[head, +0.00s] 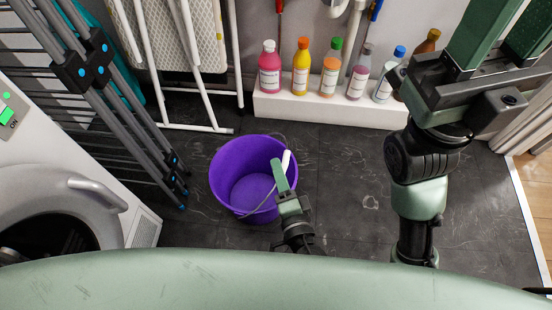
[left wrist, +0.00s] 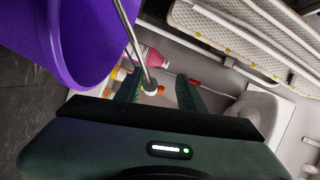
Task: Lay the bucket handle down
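The purple bucket (head: 228,165) stands upright on the dark floor in the head view. Its wire handle (head: 262,203) is raised at the bucket's right side, with a white grip (head: 287,158) at the top. My left gripper (head: 281,172) is beside the grip, over the right rim. In the left wrist view the bucket (left wrist: 85,40) fills the upper left, and the handle wire (left wrist: 132,38) runs down between the parted fingers of my left gripper (left wrist: 160,82). Contact with the fingers cannot be told. My right gripper (head: 508,30) is open and empty, at the upper right.
A folded drying rack (head: 110,105) and a white dryer (head: 125,222) stand left of the bucket. A white ledge (head: 322,108) with several bottles runs along the back wall, near an ironing board (head: 183,35). Floor right of the bucket (head: 345,180) is clear.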

